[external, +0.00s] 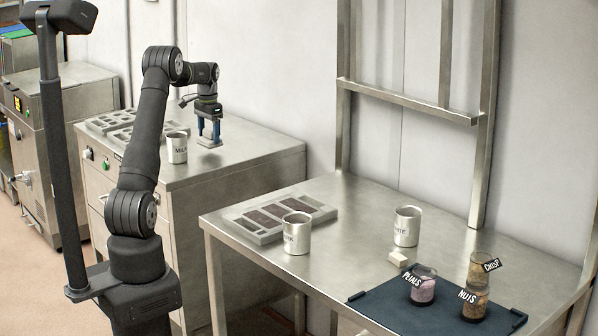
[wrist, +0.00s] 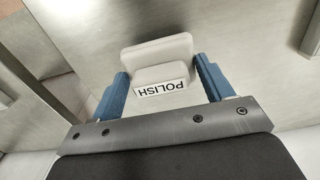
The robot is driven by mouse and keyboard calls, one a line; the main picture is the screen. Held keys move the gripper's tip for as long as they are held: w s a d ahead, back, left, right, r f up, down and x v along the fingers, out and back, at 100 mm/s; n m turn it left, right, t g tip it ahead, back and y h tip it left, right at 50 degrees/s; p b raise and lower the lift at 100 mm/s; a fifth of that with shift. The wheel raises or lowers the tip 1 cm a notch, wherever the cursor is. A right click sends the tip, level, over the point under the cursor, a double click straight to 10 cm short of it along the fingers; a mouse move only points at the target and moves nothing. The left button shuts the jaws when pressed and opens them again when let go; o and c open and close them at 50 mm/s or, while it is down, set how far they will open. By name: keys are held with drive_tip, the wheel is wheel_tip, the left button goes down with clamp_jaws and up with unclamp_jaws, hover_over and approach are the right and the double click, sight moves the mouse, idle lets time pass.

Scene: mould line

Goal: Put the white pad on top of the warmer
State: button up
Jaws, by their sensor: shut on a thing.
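The white pad, a pale plate with a raised block labelled POLISH (wrist: 160,70), is between the blue fingers of my gripper (wrist: 163,90) in the wrist view. In the external view, my gripper (external: 209,132) points down over the right part of the warmer's steel top (external: 240,145), with the pad (external: 209,143) below its fingers. My gripper is shut on the pad's block. The pad is at or just above the top; I cannot tell whether it touches.
A metal mug labelled MILK (external: 177,148) stands on the warmer just left of my gripper. Grey moulds (external: 115,122) lie behind it. The separate steel table (external: 350,215) holds two mugs, a mould (external: 262,235), a small cream block (external: 402,258) and labelled jars on a dark mat (external: 395,312).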

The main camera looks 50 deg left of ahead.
sight(209, 130)
drive_tip(key=shift+f, duration=1.05)
drive_tip(key=shift+f, duration=0.15)
drive_tip(key=o, duration=1)
wheel_tip(209, 130, up, 12)
drive_tip(key=shift+r, duration=0.2)
